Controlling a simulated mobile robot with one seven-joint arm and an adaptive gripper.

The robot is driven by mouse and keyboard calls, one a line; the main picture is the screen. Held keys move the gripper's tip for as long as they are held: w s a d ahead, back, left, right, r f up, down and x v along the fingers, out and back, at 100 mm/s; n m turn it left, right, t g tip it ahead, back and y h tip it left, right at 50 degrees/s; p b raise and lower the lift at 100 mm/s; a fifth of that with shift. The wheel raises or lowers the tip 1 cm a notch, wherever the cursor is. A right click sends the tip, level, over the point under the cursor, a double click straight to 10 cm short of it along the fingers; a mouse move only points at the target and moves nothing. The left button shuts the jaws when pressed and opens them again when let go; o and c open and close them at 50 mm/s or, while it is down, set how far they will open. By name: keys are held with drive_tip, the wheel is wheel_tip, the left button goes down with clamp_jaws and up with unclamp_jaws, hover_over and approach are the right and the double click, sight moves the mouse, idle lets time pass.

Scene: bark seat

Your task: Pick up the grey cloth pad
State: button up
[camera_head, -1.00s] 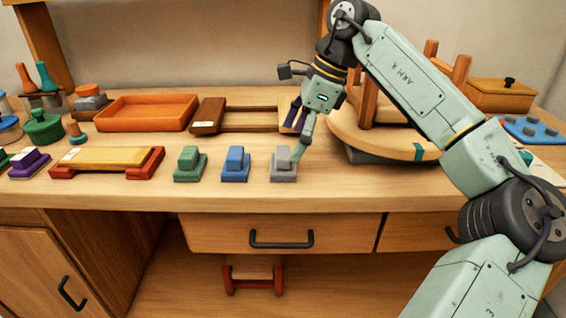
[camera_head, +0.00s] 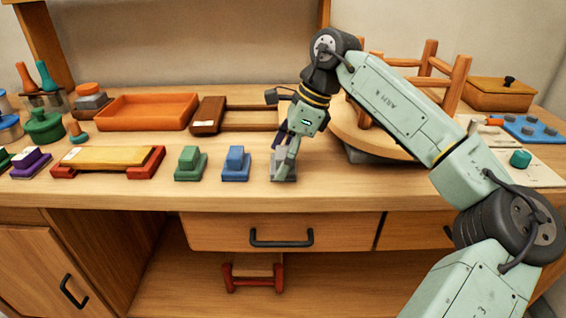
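A small grey pad (camera_head: 288,178), a flat base with a raised upper part, sits near the front edge of the workbench. It is the rightmost of a row with a blue pad (camera_head: 236,165) and a green pad (camera_head: 190,165) of like shape. The base still appears to rest on the bench. I cannot tell whether the fingers are closed on it.
A round wooden seat with upturned legs (camera_head: 395,146) stands right of my gripper, with a dark grey slab under its edge. A brown wooden frame (camera_head: 208,115) and an orange tray (camera_head: 148,112) lie behind. The bench front right of the pad is clear.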

sight(278, 153)
drive_tip(key=c, duration=0.8)
drive_tip(key=shift+r, duration=0.45)
wheel_tip(278, 153, up, 3)
drive_tip(key=shift+s+f+b, duration=0.15)
drive_tip(key=shift+f+b, duration=0.05)
drive_tip(key=shift+b, duration=0.25)
drive_tip(key=s+a+b, duration=0.1)
drive_tip(key=s, duration=0.4)
drive_tip(key=s+a+r+b, duration=0.1)
drive_tip(key=s, duration=0.4)
drive_tip(key=s+a+b, duration=0.1)
drive_tip(key=s+a, duration=0.1)
drive_tip(key=s, duration=0.3)
drive_tip(key=shift+s+r, duration=0.15)
drive_tip(key=shift+r, duration=0.1)
